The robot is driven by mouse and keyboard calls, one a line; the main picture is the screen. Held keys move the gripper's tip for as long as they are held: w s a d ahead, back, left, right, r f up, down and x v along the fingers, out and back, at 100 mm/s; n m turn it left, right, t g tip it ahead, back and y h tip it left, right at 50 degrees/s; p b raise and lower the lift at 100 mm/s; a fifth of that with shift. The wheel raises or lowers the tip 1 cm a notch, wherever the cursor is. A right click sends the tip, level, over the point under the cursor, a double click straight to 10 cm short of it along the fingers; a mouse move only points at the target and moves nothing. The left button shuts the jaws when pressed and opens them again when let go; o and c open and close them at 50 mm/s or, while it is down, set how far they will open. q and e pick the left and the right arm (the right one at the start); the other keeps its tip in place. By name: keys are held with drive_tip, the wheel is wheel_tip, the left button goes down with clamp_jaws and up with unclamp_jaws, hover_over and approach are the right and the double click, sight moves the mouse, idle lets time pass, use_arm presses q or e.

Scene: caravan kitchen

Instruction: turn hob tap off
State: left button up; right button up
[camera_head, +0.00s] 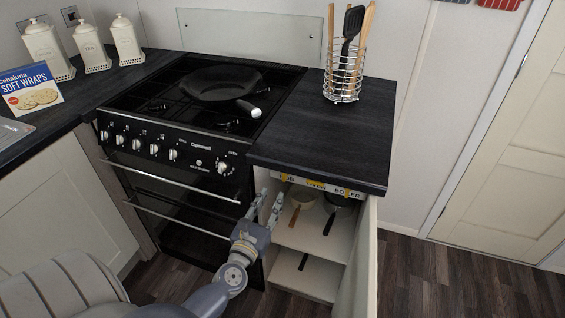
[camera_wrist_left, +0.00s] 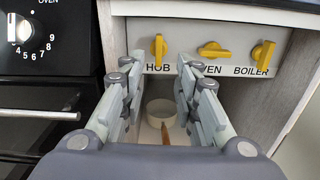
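The hob tap (camera_wrist_left: 158,50) is a yellow lever above the HOB label, upright in the left wrist view. It sits at the left of a white panel (camera_wrist_left: 190,71) under the worktop. The oven tap (camera_wrist_left: 212,50) lies nearly level, and the boiler tap (camera_wrist_left: 263,55) stands roughly upright. In the head view the panel (camera_head: 329,187) is at the top of the open cupboard. My left gripper (camera_head: 268,205) is open, its fingers pointing at the panel. In the left wrist view its fingertips (camera_wrist_left: 157,75) are either side of the hob tap, below and apart from it. My right gripper is not in view.
The black cooker (camera_head: 180,150) with its oven handles stands directly left of the cupboard. The open cupboard door (camera_head: 358,265) is to the right. Pans (camera_head: 303,197) sit on the shelf below the panel. The dark worktop (camera_head: 330,135) overhangs the panel.

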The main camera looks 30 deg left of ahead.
sight(283, 176)
use_arm(q)
drive_tip(key=shift+n, duration=0.3)
drive_tip(key=x, duration=1.1)
drive_tip(key=shift+f+p, duration=0.15)
drive_tip(key=shift+p, duration=0.25)
drive_tip(key=c, duration=0.7)
